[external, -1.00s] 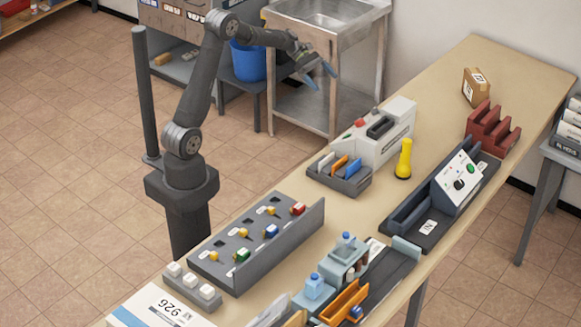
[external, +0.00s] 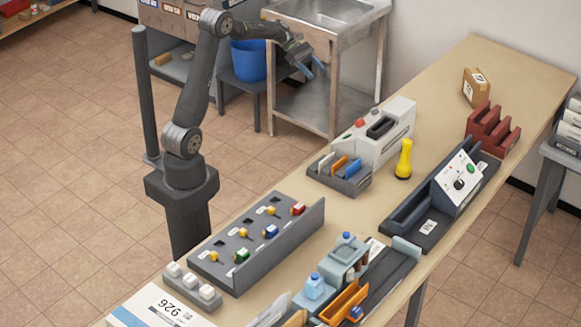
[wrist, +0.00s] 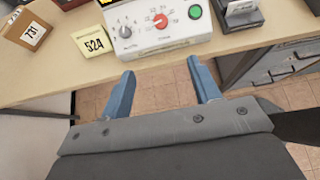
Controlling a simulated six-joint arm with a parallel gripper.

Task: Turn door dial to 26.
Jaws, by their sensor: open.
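A white control box (wrist: 160,30) on the bench has a small grey dial (wrist: 124,31), a red dial (wrist: 160,20) with marks around it, and a green button (wrist: 194,12). Their labels are too small to read, so I cannot tell which is the door dial or its setting. In the external view the white box (external: 397,112) shows its top and side; its dial face is hidden. My gripper (external: 312,70) is in the air left of the bench. In the wrist view my gripper (wrist: 160,68) is open and empty, its fingers apart and short of the box.
A yellow card marked 524 (wrist: 94,44) lies left of the box. A brown carton marked 731 (wrist: 27,30) is farther left. A grey card tray (external: 340,180) and yellow torch (external: 404,160) stand near the box. Open floor lies below my gripper.

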